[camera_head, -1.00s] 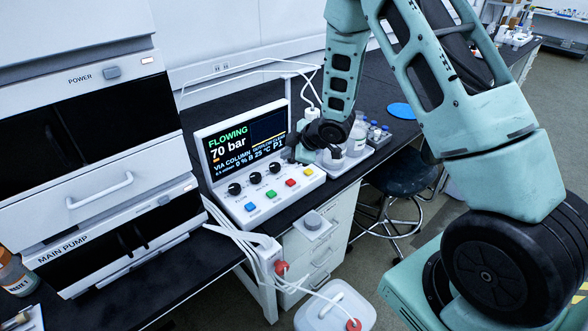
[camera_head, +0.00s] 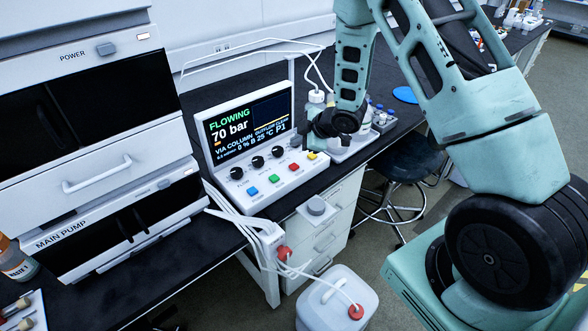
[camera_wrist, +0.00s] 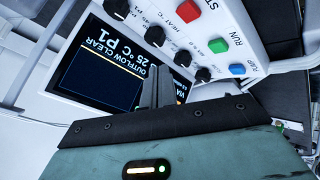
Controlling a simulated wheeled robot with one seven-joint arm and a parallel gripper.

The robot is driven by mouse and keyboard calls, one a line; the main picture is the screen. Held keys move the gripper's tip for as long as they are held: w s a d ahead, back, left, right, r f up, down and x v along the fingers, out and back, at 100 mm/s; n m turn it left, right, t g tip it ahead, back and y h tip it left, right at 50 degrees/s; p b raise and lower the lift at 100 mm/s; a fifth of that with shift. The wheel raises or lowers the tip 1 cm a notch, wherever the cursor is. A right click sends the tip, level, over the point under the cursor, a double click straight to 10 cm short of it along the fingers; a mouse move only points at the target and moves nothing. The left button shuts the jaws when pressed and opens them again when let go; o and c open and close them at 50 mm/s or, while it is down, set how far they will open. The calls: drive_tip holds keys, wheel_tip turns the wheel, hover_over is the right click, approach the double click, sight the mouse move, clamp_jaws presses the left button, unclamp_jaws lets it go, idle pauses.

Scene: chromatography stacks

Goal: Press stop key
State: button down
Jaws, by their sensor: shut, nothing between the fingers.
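The control console (camera_head: 262,197) stands on the bench with its tilted screen (camera_head: 249,128) reading FLOWING and 70 bar. Its front row has a blue key (camera_head: 251,190), a green key (camera_head: 274,178), a red key (camera_head: 294,166) and a yellow key (camera_head: 312,155). In the wrist view the red key (camera_wrist: 182,28) has a partly cut-off label beginning "ST" next to it. The green key (camera_wrist: 218,46) is labelled RUN. My gripper (camera_wrist: 158,72) is shut and empty, its fingertips over the screen and knob side, apart from the red key in the picture. Height above the console is unclear.
Black knobs (camera_head: 258,162) sit between the screen and keys. The main pump unit (camera_head: 120,235) stands left of the console. White tubes run down to a jug (camera_head: 338,300) on the floor. A bottle stands behind my gripper; a stool (camera_head: 408,158) is at right.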

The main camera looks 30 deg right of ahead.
sight(297, 167)
drive_tip(key=shift+f+b, duration=2.15)
drive_tip(key=shift+f, duration=1.05)
drive_tip(key=shift+f, duration=0.1)
drive_tip(key=shift+f+b, duration=0.3)
drive_tip(key=shift+b, duration=0.05)
drive_tip(key=shift+f+b, duration=0.45)
drive_tip(key=shift+f, duration=0.1)
drive_tip(key=shift+r, duration=0.1)
drive_tip(key=shift+r+p, duration=0.75)
drive_tip(key=shift+r, duration=0.15)
wheel_tip(297, 167, up, 5)
drive_tip(key=p, duration=0.4)
